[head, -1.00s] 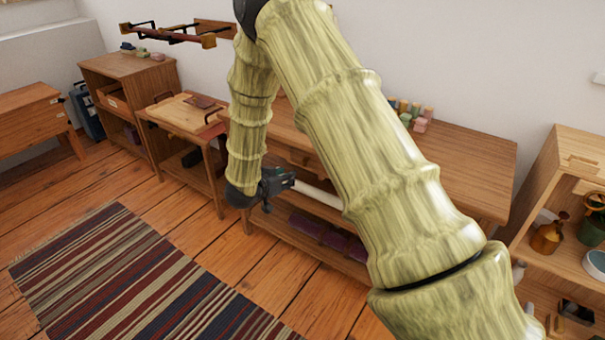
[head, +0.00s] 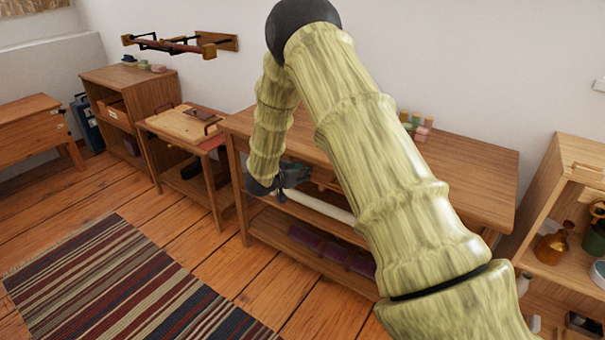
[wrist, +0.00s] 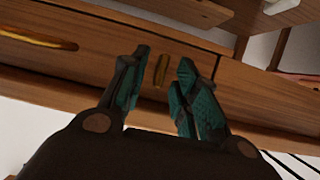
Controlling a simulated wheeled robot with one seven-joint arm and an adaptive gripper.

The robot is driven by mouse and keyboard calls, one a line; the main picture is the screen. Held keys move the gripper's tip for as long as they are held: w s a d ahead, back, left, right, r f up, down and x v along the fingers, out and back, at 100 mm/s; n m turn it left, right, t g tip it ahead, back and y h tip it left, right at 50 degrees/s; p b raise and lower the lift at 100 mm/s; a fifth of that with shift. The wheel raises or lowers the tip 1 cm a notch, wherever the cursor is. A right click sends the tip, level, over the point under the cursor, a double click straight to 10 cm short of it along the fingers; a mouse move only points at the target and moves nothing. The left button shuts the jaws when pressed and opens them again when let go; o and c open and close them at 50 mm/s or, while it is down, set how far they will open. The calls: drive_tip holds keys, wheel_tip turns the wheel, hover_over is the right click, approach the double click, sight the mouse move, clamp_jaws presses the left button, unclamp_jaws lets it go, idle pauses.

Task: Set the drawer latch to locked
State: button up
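The drawer latch (wrist: 161,70) is a small brass-coloured bar on the wooden front in the wrist view. It stands roughly upright in the picture, across the front's long edge. My gripper (wrist: 163,58) is open, with its teal-padded fingers either side of the latch in the picture. I cannot tell whether either finger touches it. The drawer front (wrist: 95,50) carries a curved brass handle (wrist: 38,39) to the left. In the head view my gripper (head: 294,174) is at the front of the long wooden workbench (head: 455,170); the latch is hidden there.
A small table (head: 165,126) with a board on top stands left of the workbench. A shelf unit (head: 567,165) with pots and bottles stands at the right. A wall rack (head: 215,43) hangs at the back. A striped rug (head: 120,280) lies on open floor in front.

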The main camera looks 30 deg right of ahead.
drive_tip(key=shift+w+d+f, duration=0.15)
drive_tip(key=shift+d+f, duration=0.05)
drive_tip(key=shift+d, duration=0.25)
clamp_jaws()
